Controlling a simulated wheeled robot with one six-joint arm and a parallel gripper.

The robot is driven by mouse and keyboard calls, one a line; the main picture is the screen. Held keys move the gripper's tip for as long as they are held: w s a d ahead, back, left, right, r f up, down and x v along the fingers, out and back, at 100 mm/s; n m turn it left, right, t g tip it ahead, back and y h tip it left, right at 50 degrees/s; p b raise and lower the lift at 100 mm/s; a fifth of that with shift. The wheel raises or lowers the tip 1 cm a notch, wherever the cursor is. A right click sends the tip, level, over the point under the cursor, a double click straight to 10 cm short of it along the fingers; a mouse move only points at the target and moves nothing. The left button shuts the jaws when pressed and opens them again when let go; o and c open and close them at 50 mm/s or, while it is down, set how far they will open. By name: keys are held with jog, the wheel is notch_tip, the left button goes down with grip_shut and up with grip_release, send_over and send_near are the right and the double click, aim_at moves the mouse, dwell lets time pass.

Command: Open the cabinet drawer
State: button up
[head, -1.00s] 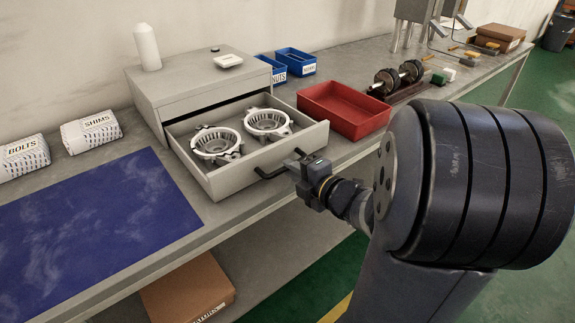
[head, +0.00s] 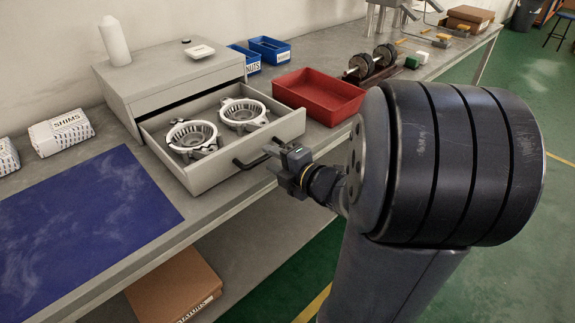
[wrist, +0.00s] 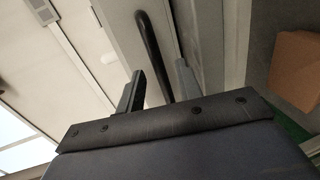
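The grey cabinet (head: 160,77) stands at the back of the bench. Its drawer (head: 215,167) is pulled well out, with two silvery round housings (head: 192,138) (head: 244,113) inside. The drawer's dark bar handle (head: 248,162) is on the front face. My gripper (head: 272,160) is at the right end of the handle, in front of the drawer. In the wrist view, the handle (wrist: 148,45) runs between the two fingers of my gripper (wrist: 158,85). The fingers are apart, with gaps beside the bar. Whether either finger touches it is unclear.
A red tray (head: 318,97) sits right of the drawer, with blue bins (head: 270,50) behind. A blue mat (head: 85,230) and a white SHIMS box (head: 61,132) lie to the left. A cardboard box (head: 175,285) is on the lower shelf.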

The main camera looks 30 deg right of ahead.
jog(key=p+v, duration=0.1)
jog(key=v, duration=0.9)
jog(key=shift+s, duration=0.15)
dwell(0.4)
jog(key=shift+b+x, duration=0.6)
jog(key=shift+x, duration=4.8)
